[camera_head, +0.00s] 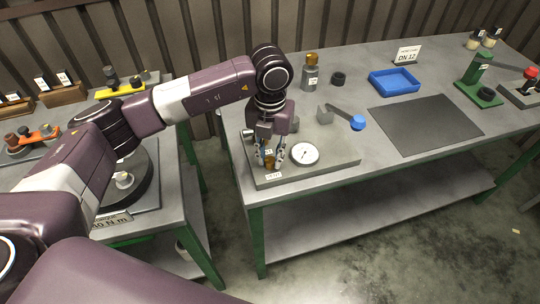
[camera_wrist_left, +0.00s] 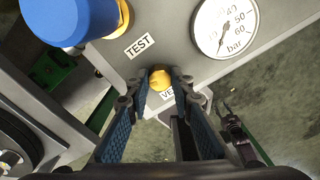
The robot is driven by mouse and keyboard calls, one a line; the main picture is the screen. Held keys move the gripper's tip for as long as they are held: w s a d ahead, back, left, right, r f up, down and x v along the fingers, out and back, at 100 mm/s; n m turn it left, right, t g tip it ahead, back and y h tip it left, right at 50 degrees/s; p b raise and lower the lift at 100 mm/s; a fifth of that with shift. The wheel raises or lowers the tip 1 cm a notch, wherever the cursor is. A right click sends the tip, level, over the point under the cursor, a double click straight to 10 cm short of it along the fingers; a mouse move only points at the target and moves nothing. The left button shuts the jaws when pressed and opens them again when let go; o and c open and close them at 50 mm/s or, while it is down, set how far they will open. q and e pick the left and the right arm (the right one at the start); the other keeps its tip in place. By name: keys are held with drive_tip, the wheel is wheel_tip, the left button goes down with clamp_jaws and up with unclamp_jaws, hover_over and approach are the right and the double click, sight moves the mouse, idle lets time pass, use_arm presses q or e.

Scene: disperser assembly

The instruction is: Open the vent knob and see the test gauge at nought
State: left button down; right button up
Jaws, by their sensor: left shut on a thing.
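The vent knob is a small brass-yellow knob (camera_wrist_left: 159,79) beside a partly covered label starting "VE". My left gripper (camera_wrist_left: 158,90) has its blue-padded fingers on either side of it, closed on it. In the head view the left gripper (camera_head: 269,158) points down at the front left of the grey plate (camera_head: 335,158). The test gauge (camera_head: 304,153) is a round white dial just right of the gripper. It is partly cut off in the wrist view (camera_wrist_left: 224,24), marked in bar; I cannot read its needle surely. My right gripper is out of view.
A blue knob (camera_wrist_left: 68,20) stands near the "TEST" label (camera_wrist_left: 140,46). A dark mat (camera_head: 427,125) lies to the right. Another bench is on the left.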

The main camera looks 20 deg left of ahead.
sight(270, 159)
use_arm(q)
drive_tip(key=c, duration=1.7)
unclamp_jaws()
drive_tip(key=shift+w, duration=0.1)
drive_tip(key=shift+r, duration=0.15)
wheel_tip(270, 159, up, 12)
drive_tip(key=shift+f, duration=0.1)
